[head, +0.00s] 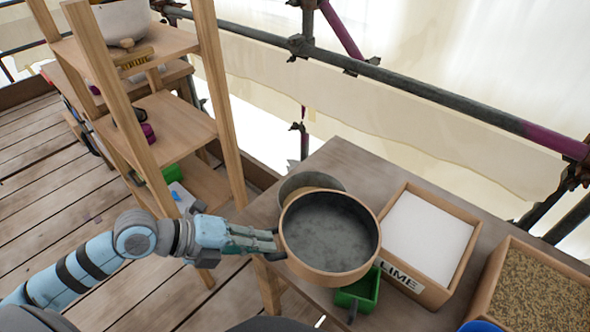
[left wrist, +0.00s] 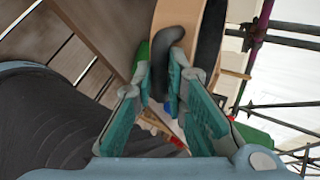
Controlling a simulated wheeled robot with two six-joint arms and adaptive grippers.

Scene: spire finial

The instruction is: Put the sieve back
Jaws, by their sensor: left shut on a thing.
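The sieve (head: 330,234) is round, with a pale wooden rim and a dark grey mesh. My left gripper (head: 277,246) reaches in from the left and is shut at the sieve's left side. In the left wrist view the gripper (left wrist: 165,75) closes on a dark curved handle (left wrist: 166,42) beside the wooden rim (left wrist: 190,30). The sieve is over the bench and partly hides a round metal container (head: 310,182) and a green tray (head: 362,290). I cannot tell whether it touches them. My right gripper is not in view.
A white-filled box labelled LIME (head: 425,240) stands right of the sieve, with a box of brown grains (head: 535,285) beyond. The wooden bench (head: 350,158) is bare at the back. A wooden shelf rack (head: 165,125) stands at the left. Scaffold tubes (head: 400,85) run behind.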

